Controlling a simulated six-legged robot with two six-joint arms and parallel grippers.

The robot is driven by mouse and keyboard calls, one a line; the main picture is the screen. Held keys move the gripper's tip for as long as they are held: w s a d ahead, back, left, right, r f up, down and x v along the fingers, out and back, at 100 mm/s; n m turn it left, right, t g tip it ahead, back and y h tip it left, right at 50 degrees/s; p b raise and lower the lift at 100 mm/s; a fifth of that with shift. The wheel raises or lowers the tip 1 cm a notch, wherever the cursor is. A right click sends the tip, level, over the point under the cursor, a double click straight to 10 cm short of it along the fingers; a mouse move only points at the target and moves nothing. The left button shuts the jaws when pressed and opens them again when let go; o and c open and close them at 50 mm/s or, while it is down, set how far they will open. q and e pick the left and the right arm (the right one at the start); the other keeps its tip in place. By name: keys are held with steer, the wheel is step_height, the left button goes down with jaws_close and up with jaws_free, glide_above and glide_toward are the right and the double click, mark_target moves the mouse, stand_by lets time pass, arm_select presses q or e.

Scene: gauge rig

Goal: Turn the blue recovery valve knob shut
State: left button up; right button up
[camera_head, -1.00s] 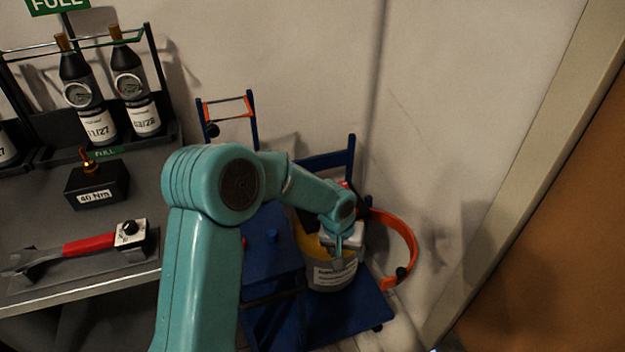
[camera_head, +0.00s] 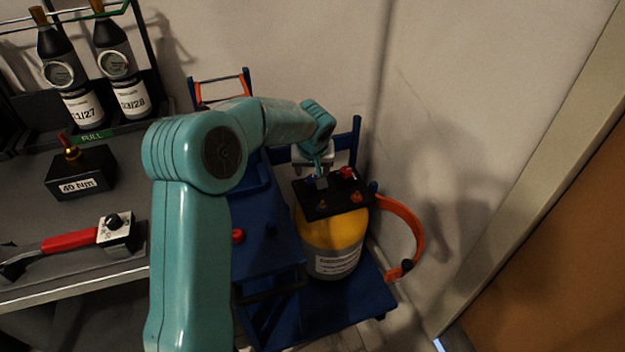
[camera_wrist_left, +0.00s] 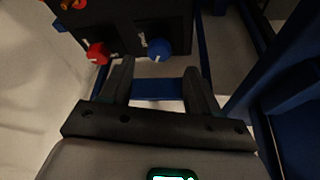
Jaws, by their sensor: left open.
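The blue valve knob (camera_wrist_left: 159,49) sits on the face of a black valve block (camera_wrist_left: 135,22) in the left wrist view, with a red knob (camera_wrist_left: 97,53) to its left. In the head view, the block (camera_head: 335,191) rests on top of a yellow and grey cylinder (camera_head: 334,240), and the red knob (camera_head: 347,172) shows. The gripper also shows above the block in the head view (camera_head: 321,172).
The cylinder stands on a blue cart (camera_head: 350,305) with an open orange strap (camera_head: 413,230) to its right. A grey bench (camera_head: 75,275) at left holds a red-handled wrench (camera_head: 70,242), a 40 Nm block (camera_head: 80,172) and dark bottles (camera_head: 117,65). The wall is behind.

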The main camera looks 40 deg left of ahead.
mark_target(312, 178)
arm_select(q)
steer(key=b+x, duration=0.1)
steer(key=x, duration=0.4)
steer(key=shift+w+f, duration=0.15)
steer(key=shift+f, duration=0.15)
steer(key=c, duration=1)
steer(key=shift+c, duration=0.2)
